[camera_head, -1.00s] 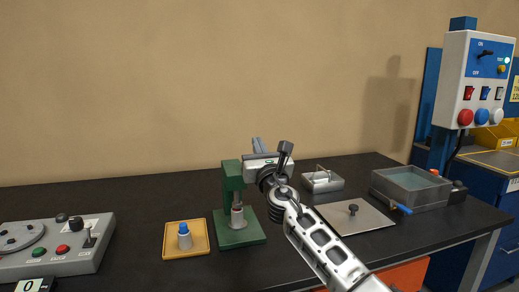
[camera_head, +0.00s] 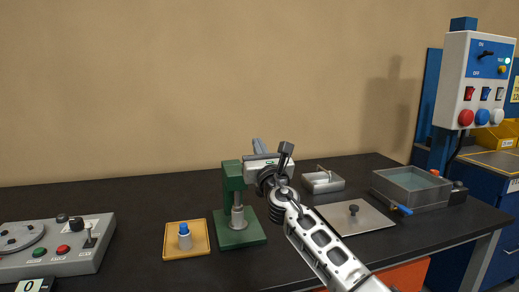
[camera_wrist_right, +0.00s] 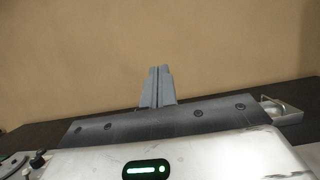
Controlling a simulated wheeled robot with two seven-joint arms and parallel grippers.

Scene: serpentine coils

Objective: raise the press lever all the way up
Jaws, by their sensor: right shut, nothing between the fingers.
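The green press (camera_head: 231,177) stands on the bench left of my right gripper, with its grey ram (camera_head: 238,217) reaching down to the green base. I cannot make out the press lever; my right gripper and wrist cover the area beside the press head. My right gripper (camera_head: 257,145) is shut and empty, its blue-grey fingers pointing up and away just right of the press head. Its closed fingers also show in the right wrist view (camera_wrist_right: 157,86) against the bare wall, and no lever shows there. My left gripper is not in view.
A yellow tray with a blue-capped bottle (camera_head: 185,238) lies left of the press. A grey control box (camera_head: 60,245) is at far left. Right of my arm are a metal plate (camera_head: 350,218), a small metal tray (camera_head: 322,181) and a clear-topped box (camera_head: 410,190).

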